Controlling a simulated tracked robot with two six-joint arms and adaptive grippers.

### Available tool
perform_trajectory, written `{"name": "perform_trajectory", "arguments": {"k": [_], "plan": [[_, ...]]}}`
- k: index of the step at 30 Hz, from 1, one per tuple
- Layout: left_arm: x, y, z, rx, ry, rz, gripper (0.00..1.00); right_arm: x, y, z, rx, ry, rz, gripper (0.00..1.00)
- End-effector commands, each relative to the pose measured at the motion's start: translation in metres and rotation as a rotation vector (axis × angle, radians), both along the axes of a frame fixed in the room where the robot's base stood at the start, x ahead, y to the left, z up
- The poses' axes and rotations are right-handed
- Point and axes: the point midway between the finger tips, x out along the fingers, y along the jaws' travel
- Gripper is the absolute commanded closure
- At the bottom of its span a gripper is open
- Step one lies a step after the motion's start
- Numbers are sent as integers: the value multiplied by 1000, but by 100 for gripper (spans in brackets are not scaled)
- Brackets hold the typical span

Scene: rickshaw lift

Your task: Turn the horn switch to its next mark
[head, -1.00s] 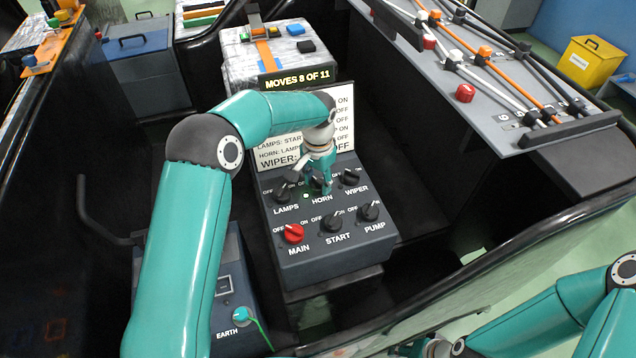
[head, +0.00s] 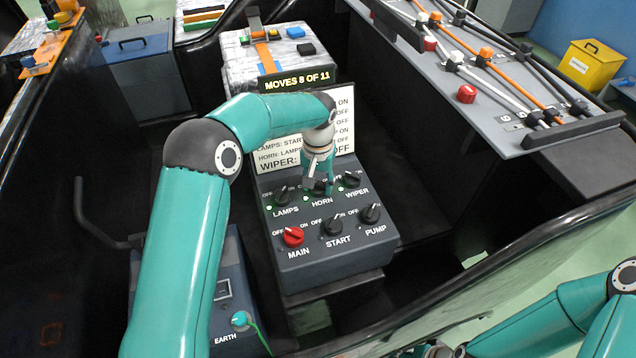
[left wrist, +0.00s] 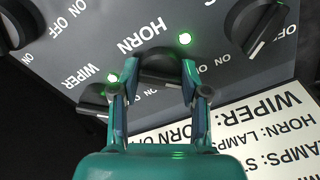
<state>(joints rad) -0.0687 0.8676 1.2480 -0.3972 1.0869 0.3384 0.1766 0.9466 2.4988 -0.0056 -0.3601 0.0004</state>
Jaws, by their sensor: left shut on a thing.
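The dark horn switch (head: 319,189) is the middle knob in the back row of the grey switch box (head: 330,262). My left gripper (head: 318,184) comes down on it from above and is shut on it. In the left wrist view, the two fingers (left wrist: 156,76) stand on either side of the horn switch (left wrist: 160,64), with the HORN label beyond it. A green light is lit beside the label. The fingers hide part of the knob and its marks, so its exact setting is unclear. My right gripper is largely cut off at the bottom edge of the head view.
The lamps knob (head: 282,196) and wiper knob (head: 350,180) flank the horn switch closely. The red main knob (head: 293,236), start knob (head: 332,227) and pump knob (head: 370,214) are in front. A label card (head: 275,155) stands behind, under a "MOVES 8 OF 11" sign (head: 297,79).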

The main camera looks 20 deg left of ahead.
Motion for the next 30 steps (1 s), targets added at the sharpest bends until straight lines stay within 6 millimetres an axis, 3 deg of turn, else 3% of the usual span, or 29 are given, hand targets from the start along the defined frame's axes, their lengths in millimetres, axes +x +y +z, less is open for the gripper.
{"name": "perform_trajectory", "arguments": {"k": [4,5,9,22,30], "plan": [[3,0,3,-1,-11,4,90,0,0,0,0,0,0,60],[3,1,3,-1,-11,4,54,0,0,0,0,0,0,60],[2,0,2,-1,-8,2,30,0,0,0,0,0,0,60],[1,0,7,-1,-5,1,30,0,0,1,0,0,0,60],[2,0,49,0,-8,1,30,0,0,1,0,0,0,60]]}}
